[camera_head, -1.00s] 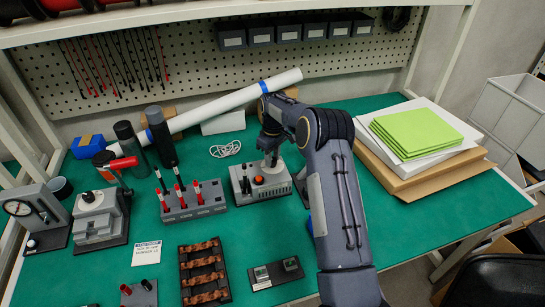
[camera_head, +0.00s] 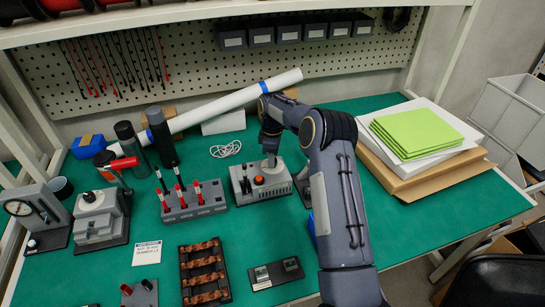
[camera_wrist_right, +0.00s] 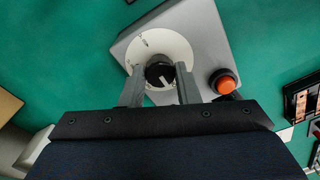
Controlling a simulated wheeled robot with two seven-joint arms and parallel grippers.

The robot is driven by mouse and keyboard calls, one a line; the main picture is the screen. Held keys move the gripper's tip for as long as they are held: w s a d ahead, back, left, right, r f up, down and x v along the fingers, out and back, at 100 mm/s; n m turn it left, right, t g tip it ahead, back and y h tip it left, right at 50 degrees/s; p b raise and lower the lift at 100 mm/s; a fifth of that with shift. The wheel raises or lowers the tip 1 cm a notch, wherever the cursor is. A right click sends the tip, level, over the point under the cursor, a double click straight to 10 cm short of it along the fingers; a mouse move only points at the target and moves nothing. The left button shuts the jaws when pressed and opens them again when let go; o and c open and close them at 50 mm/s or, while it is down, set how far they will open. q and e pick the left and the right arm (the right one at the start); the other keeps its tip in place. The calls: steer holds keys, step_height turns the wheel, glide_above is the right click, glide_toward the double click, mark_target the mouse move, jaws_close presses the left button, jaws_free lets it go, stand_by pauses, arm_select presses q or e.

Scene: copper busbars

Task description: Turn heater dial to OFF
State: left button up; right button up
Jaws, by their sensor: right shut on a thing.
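The heater (camera_head: 262,190) is a grey box near the middle of the table, with an orange button on top. In the right wrist view its grey top (camera_wrist_right: 205,45) carries a white dial plate (camera_wrist_right: 155,45) and a black knob (camera_wrist_right: 160,73). A white mark on the knob points down and slightly right in that view; the small plate lettering is too small to read. My right gripper (camera_wrist_right: 161,84) is shut on the knob, one finger on each side. In the head view my right gripper (camera_head: 270,160) is at the heater's top, partly hiding the dial. My left gripper is not in view.
The orange button (camera_wrist_right: 222,82) sits close beside the right finger. A grey block with red-handled tools (camera_head: 193,203) stands left of the heater. A tray of copper pieces (camera_head: 204,272) and a small dark plate (camera_head: 277,273) lie in front. Green sheets (camera_head: 415,133) are stacked at right.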

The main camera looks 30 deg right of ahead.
stand_by(0.3)
steer(key=o, duration=1)
steer(key=shift+c, duration=0.2)
step_height(320, 180, up, 7)
steer(key=shift+w+r+b, duration=0.15)
steer(key=shift+r+b, duration=0.05)
steer(key=shift+b, duration=0.1)
steer(key=shift+r, duration=0.25)
